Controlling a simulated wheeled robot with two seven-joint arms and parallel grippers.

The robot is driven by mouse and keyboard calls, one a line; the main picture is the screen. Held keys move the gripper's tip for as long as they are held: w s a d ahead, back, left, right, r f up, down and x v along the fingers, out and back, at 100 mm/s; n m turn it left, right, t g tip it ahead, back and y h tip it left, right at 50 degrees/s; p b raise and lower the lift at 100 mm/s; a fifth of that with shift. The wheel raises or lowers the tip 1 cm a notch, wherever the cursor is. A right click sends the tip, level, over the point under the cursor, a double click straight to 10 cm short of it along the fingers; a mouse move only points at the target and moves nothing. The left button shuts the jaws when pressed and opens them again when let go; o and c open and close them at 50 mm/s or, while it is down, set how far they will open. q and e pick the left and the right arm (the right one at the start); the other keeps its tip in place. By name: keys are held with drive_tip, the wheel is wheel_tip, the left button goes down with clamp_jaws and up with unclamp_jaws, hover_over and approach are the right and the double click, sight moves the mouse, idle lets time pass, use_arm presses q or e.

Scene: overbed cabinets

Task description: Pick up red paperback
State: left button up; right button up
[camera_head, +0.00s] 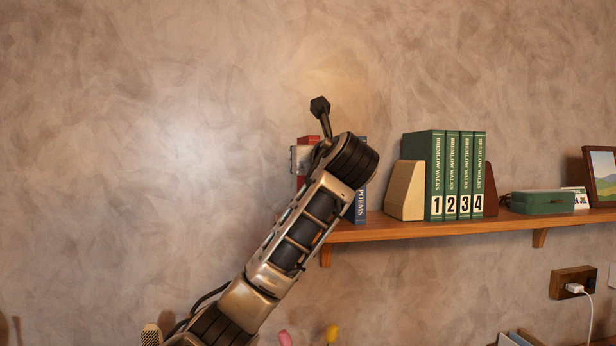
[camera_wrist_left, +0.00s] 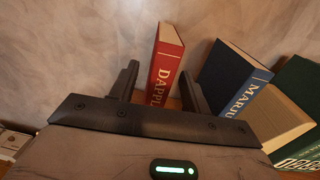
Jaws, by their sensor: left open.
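The red paperback (camera_wrist_left: 165,65) stands upright on the shelf, its spine with white letters facing me in the left wrist view. In the head view only a sliver of the red paperback (camera_head: 308,141) shows behind my left arm. My left gripper (camera_wrist_left: 158,68) is open, with one finger on each side of the book in the picture. Whether either finger touches it, I cannot tell. In the head view my wrist hides most of the book and the fingers. My right gripper is not in view.
A dark blue book (camera_wrist_left: 232,78) leans just right of the right finger, beside a tan bookend (camera_wrist_left: 276,115). Several green numbered volumes (camera_head: 452,175) stand farther right on the wooden shelf (camera_head: 440,226). A green box (camera_head: 542,202) and a framed picture (camera_head: 601,175) follow.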

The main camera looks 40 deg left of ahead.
use_arm(q)
drive_tip(key=x, duration=0.3)
drive_tip(key=shift+w+a, duration=0.1)
drive_tip(key=shift+a, duration=0.1)
drive_tip(key=shift+c, duration=0.4)
clamp_jaws()
drive_tip(key=shift+r, duration=0.1)
